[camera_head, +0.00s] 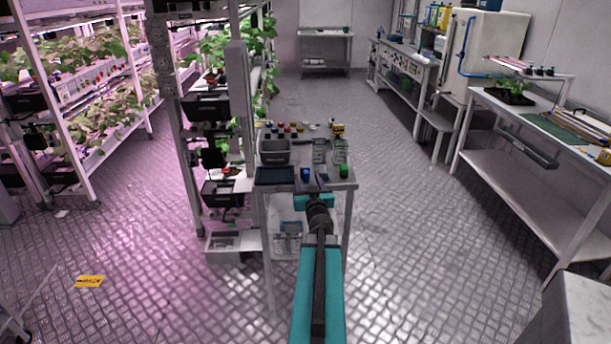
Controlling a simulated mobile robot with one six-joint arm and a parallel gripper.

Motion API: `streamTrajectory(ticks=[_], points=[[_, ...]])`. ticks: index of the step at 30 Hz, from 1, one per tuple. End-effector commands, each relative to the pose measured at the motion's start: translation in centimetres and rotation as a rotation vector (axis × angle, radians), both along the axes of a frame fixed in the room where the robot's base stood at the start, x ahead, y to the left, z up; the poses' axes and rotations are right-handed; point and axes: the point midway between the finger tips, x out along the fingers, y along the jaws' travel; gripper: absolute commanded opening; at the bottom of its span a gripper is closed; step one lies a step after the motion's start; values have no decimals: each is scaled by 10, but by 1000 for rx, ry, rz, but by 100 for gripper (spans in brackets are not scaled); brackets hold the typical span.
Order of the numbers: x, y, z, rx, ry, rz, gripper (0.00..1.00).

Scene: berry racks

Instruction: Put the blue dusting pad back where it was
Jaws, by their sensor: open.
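A small blue item (305,173), which may be the blue dusting pad, is at the near edge of the small table (351,181), just beyond my gripper. It is too small to identify for sure. My gripper (313,186) is open at the end of my outstretched teal arm, at the table's front edge. Whether the fingers touch the blue item cannot be told, since the wrist hides part of that spot.
The table carries a grey bin (274,152), a dark blue tray (275,176), clear containers (319,151), a green item (344,171) and several small coloured items behind. A plant rack (245,100) stands close on its left. The aisle floor (420,240) on the right is clear.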

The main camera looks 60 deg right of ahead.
Motion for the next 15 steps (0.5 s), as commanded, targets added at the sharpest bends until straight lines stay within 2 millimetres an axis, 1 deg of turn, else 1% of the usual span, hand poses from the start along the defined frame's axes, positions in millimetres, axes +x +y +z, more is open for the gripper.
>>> streamTrajectory(ticks=[7, 15], points=[[4, -5, 0, 0, 0, 0, 50], [16, -23, 1, 0, 0, 0, 50]])
